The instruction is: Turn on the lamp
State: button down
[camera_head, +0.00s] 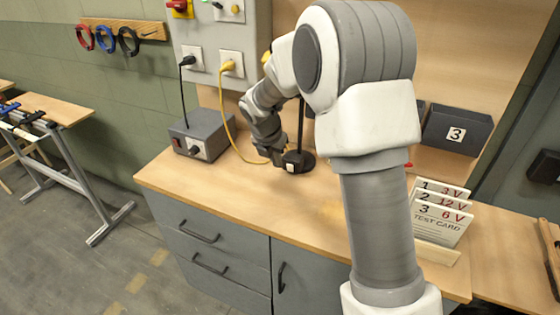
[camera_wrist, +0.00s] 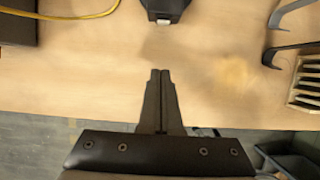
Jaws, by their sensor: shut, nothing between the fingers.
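The lamp's dark base (camera_head: 307,163) stands on the wooden bench, with a thin dark pole rising from it. A small white switch (camera_head: 290,167) is on its front; the switch also shows in the wrist view (camera_wrist: 163,21) at the top edge. My arm hides the upper lamp, so I cannot see whether it is lit. My gripper (camera_wrist: 160,72) is shut and empty, pointing at the lamp base with a gap of bare bench between its tips and the switch. In the head view the gripper is small and dark beside the base, its tips not clear.
A grey box (camera_head: 201,136) with a knob stands left of the lamp. A yellow cable (camera_head: 231,128) runs from a wall socket onto the bench. Test cards (camera_head: 440,212) stand at the right, with a grey bin (camera_head: 457,130) behind. The front left bench is clear.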

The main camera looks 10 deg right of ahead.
aim_at(290, 170)
jog(key=x, duration=0.7)
jog(key=shift+w+d+f+b, duration=0.1)
jog(key=shift+f+b, duration=0.2)
jog(key=w+d, duration=0.1)
jog(key=w, duration=0.1)
jog(key=shift+w+d+f, duration=0.1)
jog(key=shift+w+d, duration=0.2)
jog(key=shift+d, duration=0.1)
jog(key=shift+w+d, duration=0.3)
jog(key=shift+w, duration=0.2)
jog(key=shift+p, duration=0.3)
jog(key=shift+w+d+r+p, duration=0.15)
jog(key=shift+r+p, duration=0.2)
jog(key=shift+p, duration=0.4)
jog(key=p, duration=0.1)
jog(key=g+p, duration=0.1)
jog(key=p, duration=0.1)
jog(key=shift+w+d+r+y, duration=0.2)
jog(key=shift+w+y, duration=0.1)
jog(key=shift+w, duration=0.05)
jog(key=shift+f+b, duration=0.3)
jog(key=shift+f, duration=0.05)
jog(key=shift+a, duration=0.1)
jog(key=shift+r, duration=0.15)
